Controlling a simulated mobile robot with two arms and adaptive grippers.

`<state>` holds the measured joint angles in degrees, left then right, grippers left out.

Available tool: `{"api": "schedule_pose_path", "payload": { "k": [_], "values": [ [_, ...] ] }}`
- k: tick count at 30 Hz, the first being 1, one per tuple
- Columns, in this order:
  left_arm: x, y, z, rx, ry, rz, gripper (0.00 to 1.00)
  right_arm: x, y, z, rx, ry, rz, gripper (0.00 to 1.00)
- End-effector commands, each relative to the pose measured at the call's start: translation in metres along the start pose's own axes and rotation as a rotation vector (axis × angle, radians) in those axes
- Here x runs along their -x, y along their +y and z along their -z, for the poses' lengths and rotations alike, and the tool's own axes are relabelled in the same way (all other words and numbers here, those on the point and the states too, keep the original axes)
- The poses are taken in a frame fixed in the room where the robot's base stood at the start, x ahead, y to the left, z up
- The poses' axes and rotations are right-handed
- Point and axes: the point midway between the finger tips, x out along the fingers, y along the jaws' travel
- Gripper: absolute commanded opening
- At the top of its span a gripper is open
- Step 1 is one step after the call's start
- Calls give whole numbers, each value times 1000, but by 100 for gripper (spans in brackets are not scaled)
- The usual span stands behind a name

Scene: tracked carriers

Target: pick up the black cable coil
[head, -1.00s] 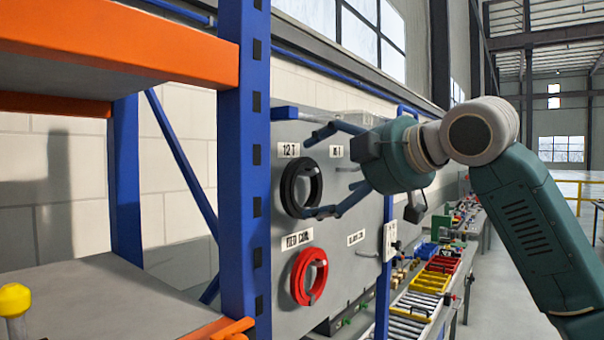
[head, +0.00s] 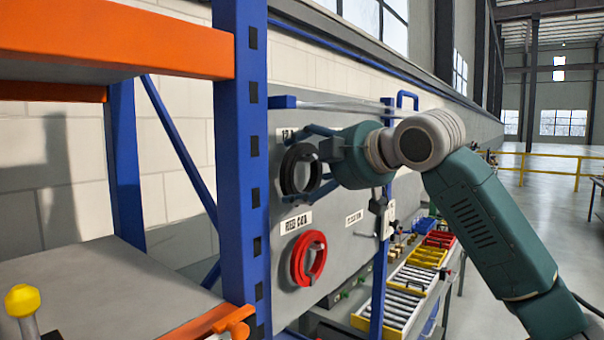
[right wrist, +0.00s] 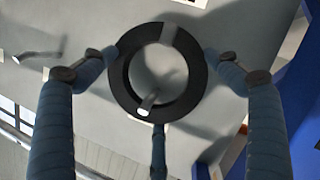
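The black cable coil (head: 287,172) hangs on a grey panel (head: 283,222), under a partly covered label. It also shows in the right wrist view as a thick black ring (right wrist: 122,85) around a grey peg. My right gripper (head: 318,163) is at the coil, its fingers spread above and below it in the head view. In the right wrist view, two blue-grey fingertips lie at the ring's left and right edges and a third finger is below it. I cannot tell whether they touch it. My left gripper is not in view.
A red coil (head: 297,262) hangs below the black one. A blue upright (head: 238,190) with orange shelf beams (head: 130,45) stands left of the panel. A bench with yellow and red bins (head: 426,257) runs along the wall at right. The floor at right is open.

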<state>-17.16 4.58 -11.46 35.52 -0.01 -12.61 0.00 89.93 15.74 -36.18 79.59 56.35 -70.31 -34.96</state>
Motion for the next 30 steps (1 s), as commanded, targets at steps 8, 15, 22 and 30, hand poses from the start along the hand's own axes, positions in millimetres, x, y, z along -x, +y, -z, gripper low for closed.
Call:
{"api": "schedule_pose_path", "payload": {
  "k": [8, 15, 22, 30],
  "values": [
    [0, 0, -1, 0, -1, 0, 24, 1, 2, 2, 1, 4, -4, 53],
    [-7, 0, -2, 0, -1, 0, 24, 3, 6, 7, 0, 5, -4, 53],
    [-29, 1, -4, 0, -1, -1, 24, 30, 4, 3, 3, 5, -7, 53],
    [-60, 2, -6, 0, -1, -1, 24, 88, -9, -9, 2, 4, -7, 53]
  ]
}}
